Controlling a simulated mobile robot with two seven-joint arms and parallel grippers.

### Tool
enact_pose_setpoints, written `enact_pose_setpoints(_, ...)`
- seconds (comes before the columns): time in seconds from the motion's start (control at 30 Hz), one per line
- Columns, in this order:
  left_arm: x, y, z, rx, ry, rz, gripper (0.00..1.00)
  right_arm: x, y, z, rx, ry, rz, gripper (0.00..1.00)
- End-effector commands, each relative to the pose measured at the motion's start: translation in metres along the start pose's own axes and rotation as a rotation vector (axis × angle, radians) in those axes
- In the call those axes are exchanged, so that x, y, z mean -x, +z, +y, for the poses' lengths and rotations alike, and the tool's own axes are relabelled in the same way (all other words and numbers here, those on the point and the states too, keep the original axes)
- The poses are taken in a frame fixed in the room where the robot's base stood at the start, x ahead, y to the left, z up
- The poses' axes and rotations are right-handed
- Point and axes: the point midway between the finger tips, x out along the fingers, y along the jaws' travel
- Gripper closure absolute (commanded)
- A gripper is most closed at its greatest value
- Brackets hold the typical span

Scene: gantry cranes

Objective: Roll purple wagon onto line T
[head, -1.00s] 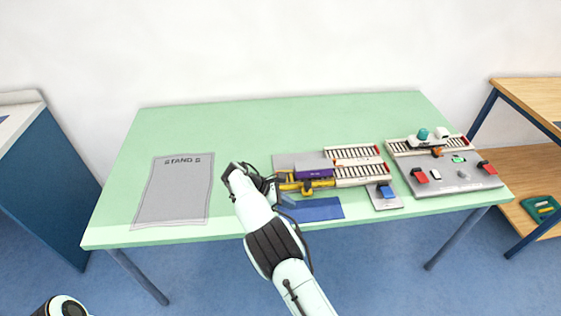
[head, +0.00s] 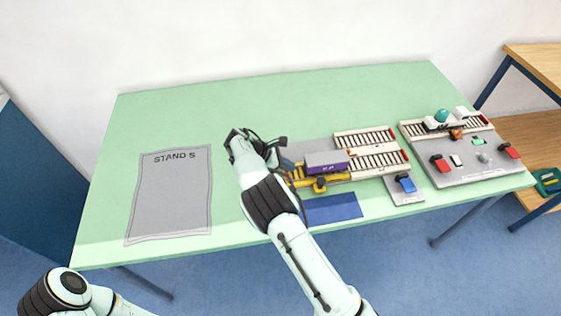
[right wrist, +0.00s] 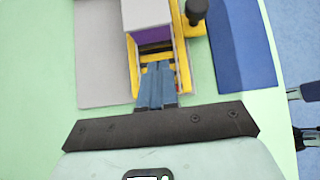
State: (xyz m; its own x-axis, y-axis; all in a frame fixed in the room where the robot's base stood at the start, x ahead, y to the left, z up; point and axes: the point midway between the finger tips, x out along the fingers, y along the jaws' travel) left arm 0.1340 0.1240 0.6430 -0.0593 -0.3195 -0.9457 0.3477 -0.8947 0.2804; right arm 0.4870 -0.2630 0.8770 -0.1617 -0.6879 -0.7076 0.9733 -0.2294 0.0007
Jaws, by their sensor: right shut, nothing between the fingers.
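The purple wagon (head: 340,168) has a grey top. It stands on the yellow carriage (head: 320,185) at the left end of the tracks. In the right wrist view, the wagon (right wrist: 148,34) is straight ahead between the carriage's yellow sides. My right gripper (right wrist: 157,72) is shut and empty, its blue fingertips between those sides, close to the wagon's near end; I cannot tell if they touch. Two tracks lie to the right, an upper track (head: 365,142) and a lower track (head: 385,160). No line T label is readable. My left gripper is out of view.
A blue plate (head: 332,208) lies in front of the carriage. A second grey board (head: 465,170) with crane parts is farther right.

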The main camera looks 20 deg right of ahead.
Motion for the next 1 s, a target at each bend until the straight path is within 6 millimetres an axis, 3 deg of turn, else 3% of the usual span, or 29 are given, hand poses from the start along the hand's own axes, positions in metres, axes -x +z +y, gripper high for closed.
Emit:
enact_pose_setpoints(0.1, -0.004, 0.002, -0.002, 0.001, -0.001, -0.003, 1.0, -0.022, 0.0, -0.001, 0.001, -0.002, -0.002, 1.0)
enact_pose_setpoints(0.3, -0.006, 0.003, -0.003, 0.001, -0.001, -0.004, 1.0, -0.042, 0.001, 0.0, 0.0, -0.001, -0.002, 1.0)
enact_pose_setpoints(0.73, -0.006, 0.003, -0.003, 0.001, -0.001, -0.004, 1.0, -0.046, 0.001, 0.001, -0.001, 0.001, -0.001, 1.0)
enact_pose_setpoints(1.0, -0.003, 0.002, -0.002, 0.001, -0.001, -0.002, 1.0, -0.068, 0.024, -0.001, -0.001, 0.0, 0.001, 1.0)
